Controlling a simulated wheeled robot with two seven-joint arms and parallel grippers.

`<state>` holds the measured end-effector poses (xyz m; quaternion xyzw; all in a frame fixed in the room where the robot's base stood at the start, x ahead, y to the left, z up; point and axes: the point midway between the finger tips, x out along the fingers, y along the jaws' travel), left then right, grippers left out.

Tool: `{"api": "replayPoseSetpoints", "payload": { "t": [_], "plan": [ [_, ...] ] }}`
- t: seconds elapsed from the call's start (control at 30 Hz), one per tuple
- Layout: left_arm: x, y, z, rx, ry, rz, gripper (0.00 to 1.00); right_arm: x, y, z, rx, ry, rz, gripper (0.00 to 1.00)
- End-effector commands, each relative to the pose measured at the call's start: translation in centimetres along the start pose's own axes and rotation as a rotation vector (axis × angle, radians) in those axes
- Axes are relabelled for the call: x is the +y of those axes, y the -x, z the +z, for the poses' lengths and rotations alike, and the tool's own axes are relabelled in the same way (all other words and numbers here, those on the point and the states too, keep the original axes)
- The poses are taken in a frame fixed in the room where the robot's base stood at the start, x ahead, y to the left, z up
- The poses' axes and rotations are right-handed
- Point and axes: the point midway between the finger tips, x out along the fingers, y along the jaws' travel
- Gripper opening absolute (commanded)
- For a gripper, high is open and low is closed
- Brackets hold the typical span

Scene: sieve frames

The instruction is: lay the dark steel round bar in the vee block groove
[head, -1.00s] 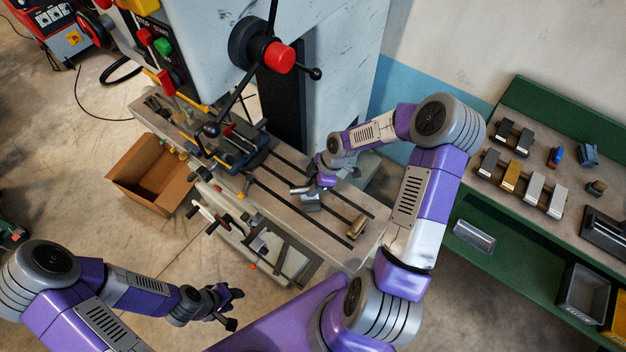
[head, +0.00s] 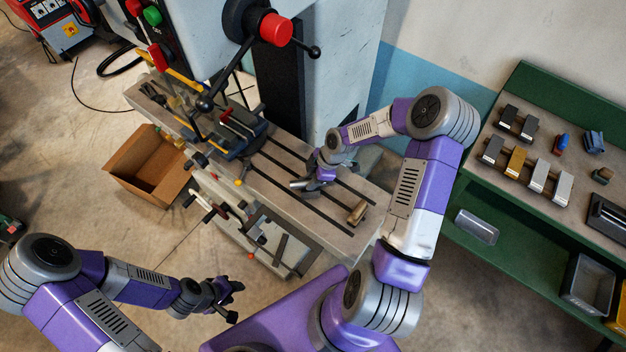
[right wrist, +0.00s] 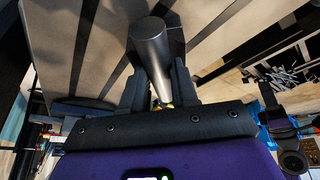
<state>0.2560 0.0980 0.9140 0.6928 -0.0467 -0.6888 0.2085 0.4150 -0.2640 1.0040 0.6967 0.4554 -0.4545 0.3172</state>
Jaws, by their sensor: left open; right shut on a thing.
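The dark steel round bar (right wrist: 152,52) is between the two fingers of my right gripper (right wrist: 158,82), its round end facing the right wrist camera's far side. In the head view the bar (head: 299,184) shows as a short grey cylinder sticking out left of my right gripper (head: 318,178), over the slotted machine table. A grey block, likely the vee block (head: 316,186), lies just below the bar and gripper, mostly covered. Its groove is hidden, so I cannot tell whether the bar touches it. My left gripper (head: 229,297) is open and empty, away from the table.
A brass-coloured cylinder (head: 357,212) lies on the slotted table (head: 280,190), right of my right gripper. A vise (head: 238,132) stands on its left part. The drill column rises behind. A cardboard box (head: 150,170) is on the floor; a green bench (head: 545,165) with blocks is right.

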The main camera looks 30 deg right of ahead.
Motion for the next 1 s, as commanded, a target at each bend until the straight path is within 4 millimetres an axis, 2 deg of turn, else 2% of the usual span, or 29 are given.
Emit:
{"api": "replayPoseSetpoints", "payload": {
  "t": [0.03, 0.27, 0.3, 0.47, 0.57, 0.67, 0.73, 1.0],
  "plan": [
    [-0.1, -0.3, 0.0, 0.000, 0.000, 0.000, 0.43, -0.7, -1.0, 0.6, -0.001, -0.006, -0.018, 0.00],
    [-0.1, -0.3, 0.0, 0.000, 0.000, 0.000, 0.43, -0.9, -1.1, 0.8, -0.003, -0.006, -0.022, 0.00],
    [-0.1, -0.3, 0.0, 0.000, 0.000, 0.000, 0.43, -0.9, -1.1, 0.8, -0.003, -0.006, -0.023, 0.30],
    [-0.1, -0.3, 0.0, 0.001, 0.000, 0.000, 0.43, -1.0, -1.2, 0.9, -0.004, -0.007, -0.026, 0.53],
    [-0.1, -0.3, 0.0, 0.001, 0.000, 0.000, 0.43, -1.0, -0.8, 0.9, -0.005, -0.008, -0.025, 0.53],
    [-0.1, -0.3, 0.0, 0.001, 0.000, 0.000, 0.43, -1.0, 0.4, 0.9, -0.005, -0.010, -0.023, 0.53],
    [-0.1, -0.3, 0.0, 0.001, 0.000, 0.000, 0.43, -1.0, 1.7, 0.9, -0.006, -0.008, -0.017, 0.58],
    [0.0, 0.1, 0.0, 0.000, 0.000, 0.000, 0.43, -0.7, 6.5, 0.3, -0.003, 0.000, 0.006, 0.58]
  ]
}}
